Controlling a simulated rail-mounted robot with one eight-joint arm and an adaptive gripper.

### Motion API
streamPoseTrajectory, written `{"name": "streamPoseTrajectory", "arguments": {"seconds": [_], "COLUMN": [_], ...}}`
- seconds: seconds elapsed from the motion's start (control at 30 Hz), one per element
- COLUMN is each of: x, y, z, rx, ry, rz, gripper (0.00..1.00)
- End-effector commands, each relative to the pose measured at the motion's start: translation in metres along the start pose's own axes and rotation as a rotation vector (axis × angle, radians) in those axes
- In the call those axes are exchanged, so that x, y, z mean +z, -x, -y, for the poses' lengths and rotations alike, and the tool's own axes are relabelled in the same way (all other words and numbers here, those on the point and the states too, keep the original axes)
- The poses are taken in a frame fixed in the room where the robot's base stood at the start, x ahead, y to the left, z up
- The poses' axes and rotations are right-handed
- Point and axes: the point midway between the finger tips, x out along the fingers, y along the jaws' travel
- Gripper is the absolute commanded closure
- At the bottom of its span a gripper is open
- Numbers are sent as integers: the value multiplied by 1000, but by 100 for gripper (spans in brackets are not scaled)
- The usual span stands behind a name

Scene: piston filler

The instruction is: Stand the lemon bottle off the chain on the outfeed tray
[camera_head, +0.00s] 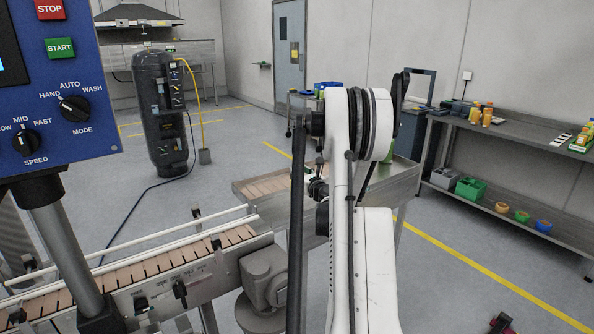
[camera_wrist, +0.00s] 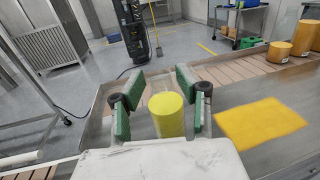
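In the wrist view a bottle with yellow contents (camera_wrist: 167,118) stands between the green-padded fingers of my gripper (camera_wrist: 161,108). Gaps show between the pads and the bottle, so my gripper looks open around it. The bottle's base is hidden behind the white gripper body. The metal outfeed tray (camera_wrist: 227,151) spreads to the right, with a flat yellow square (camera_wrist: 260,121) on it. The brown slatted chain (camera_wrist: 222,71) runs behind the bottle. In the head view my arm hides the gripper and bottle; the tray's side (camera_head: 393,190) shows behind the arm.
In the head view the guide-railed conveyor (camera_head: 150,268) lies at lower left, under the blue control panel (camera_head: 60,90). A metal shelf bench (camera_head: 520,150) stands at right.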

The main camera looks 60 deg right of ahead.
Motion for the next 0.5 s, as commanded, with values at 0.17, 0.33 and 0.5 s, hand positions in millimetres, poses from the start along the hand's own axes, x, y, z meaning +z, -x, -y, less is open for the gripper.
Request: {"name": "streamPoseTrajectory", "arguments": {"seconds": [0.17, 0.33, 0.5], "x": [0, 0, 0], "y": [39, 70, 90], "z": [0, 0, 0], "rx": [-2, -2, -1], "ry": [0, 0, 0], "rz": [0, 0, 0], "gripper": [67, 67, 67]}}
